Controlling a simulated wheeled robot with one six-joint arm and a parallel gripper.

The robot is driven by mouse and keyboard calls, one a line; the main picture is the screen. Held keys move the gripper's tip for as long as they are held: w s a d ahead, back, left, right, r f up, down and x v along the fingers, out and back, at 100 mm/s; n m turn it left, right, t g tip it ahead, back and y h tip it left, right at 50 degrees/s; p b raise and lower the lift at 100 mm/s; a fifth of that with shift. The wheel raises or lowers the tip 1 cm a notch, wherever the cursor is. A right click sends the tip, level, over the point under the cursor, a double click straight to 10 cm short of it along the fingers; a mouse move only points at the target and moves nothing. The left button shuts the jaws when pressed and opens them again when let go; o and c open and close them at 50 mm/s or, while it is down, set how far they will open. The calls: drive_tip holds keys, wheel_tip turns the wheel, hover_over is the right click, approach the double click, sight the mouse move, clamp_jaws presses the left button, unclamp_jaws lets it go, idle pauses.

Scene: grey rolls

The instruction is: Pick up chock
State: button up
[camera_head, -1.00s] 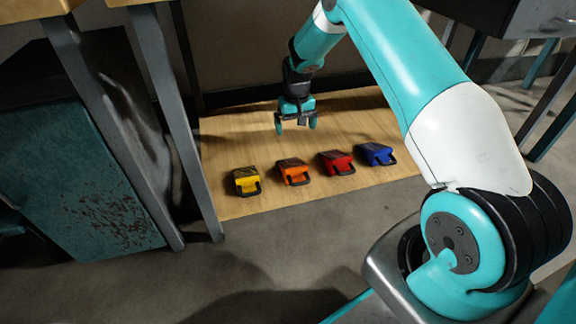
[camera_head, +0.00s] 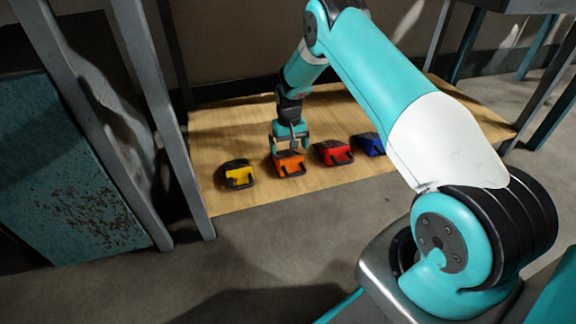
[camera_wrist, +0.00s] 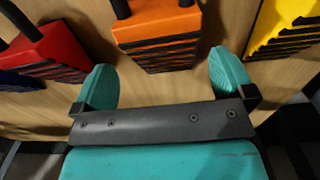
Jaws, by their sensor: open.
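Several chocks with black handles stand in a row on a low wooden board (camera_head: 240,123). From left to right in the head view they are yellow (camera_head: 239,176), orange (camera_head: 290,166), red (camera_head: 334,153) and blue (camera_head: 370,145). My gripper (camera_head: 289,150) is open and low over the orange chock, hiding its far part. In the wrist view the orange chock (camera_wrist: 155,35) lies ahead of the gap between my open fingers (camera_wrist: 165,85). The red chock (camera_wrist: 45,50) is at left there, the yellow chock (camera_wrist: 280,25) at right, and the blue chock (camera_wrist: 20,82) shows only partly.
Grey table legs (camera_head: 160,110) stand close left of the board, beside a worn teal cabinet (camera_head: 70,180). A wall is behind the board. Grey floor (camera_head: 290,235) lies open in front. The neighbouring chocks leave narrow gaps beside the orange one.

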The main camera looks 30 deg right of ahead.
sight(288, 156)
wheel_tip(288, 156, down, 5)
drive_tip(key=b, duration=0.3)
drive_tip(key=shift+w+a+b, duration=0.1)
drive_tip(key=shift+w+b, duration=0.05)
drive_tip(key=shift+b, duration=0.25)
drive_tip(key=shift+r, duration=0.1)
drive_tip(key=c, duration=1)
drive_tip(key=shift+r, duration=0.15)
